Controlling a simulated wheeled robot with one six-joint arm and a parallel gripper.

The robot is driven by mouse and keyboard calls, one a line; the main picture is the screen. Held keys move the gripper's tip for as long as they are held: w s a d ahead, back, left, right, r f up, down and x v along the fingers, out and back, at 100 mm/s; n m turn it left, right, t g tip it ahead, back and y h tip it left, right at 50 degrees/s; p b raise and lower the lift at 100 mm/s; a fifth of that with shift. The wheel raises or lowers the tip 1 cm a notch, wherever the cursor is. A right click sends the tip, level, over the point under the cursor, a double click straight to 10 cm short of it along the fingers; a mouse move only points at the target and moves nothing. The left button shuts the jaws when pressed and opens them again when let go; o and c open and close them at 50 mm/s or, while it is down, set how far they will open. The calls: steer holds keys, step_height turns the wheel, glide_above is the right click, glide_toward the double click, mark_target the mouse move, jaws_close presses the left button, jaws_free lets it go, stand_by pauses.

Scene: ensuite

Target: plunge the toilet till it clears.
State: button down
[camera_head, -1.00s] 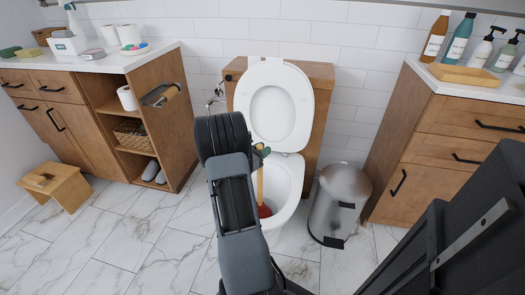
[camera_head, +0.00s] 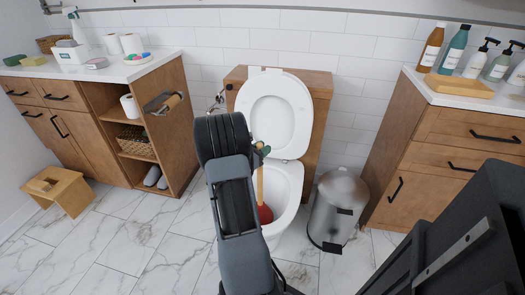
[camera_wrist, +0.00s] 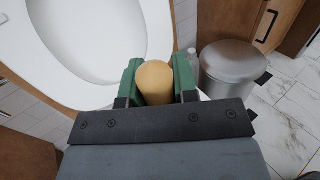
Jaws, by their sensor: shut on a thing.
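The toilet stands against the back wall with its lid (camera_head: 273,112) up and its white bowl (camera_head: 285,185) open. A plunger with a wooden handle (camera_head: 260,183) and a red rubber cup (camera_head: 265,214) is upright at the bowl; the cup shows low in the bowl's left part. My gripper (camera_head: 262,149) is shut on the top of the handle, mostly hidden behind my arm. In the wrist view the rounded handle end (camera_wrist: 155,82) sits between the green jaws, with the raised lid (camera_wrist: 95,40) behind. Whether the cup seals on the drain is hidden.
A steel pedal bin (camera_head: 338,208) stands close to the right of the toilet. A wooden cabinet (camera_head: 450,150) is further right, a shelf unit (camera_head: 130,125) left. A small stool (camera_head: 57,188) is at far left. Marble floor (camera_head: 150,235) is clear in front.

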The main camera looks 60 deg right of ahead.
step_height(320, 180, up, 7)
steer(key=p, duration=0.5)
steer(key=shift+r, duration=0.2)
stand_by(1.6)
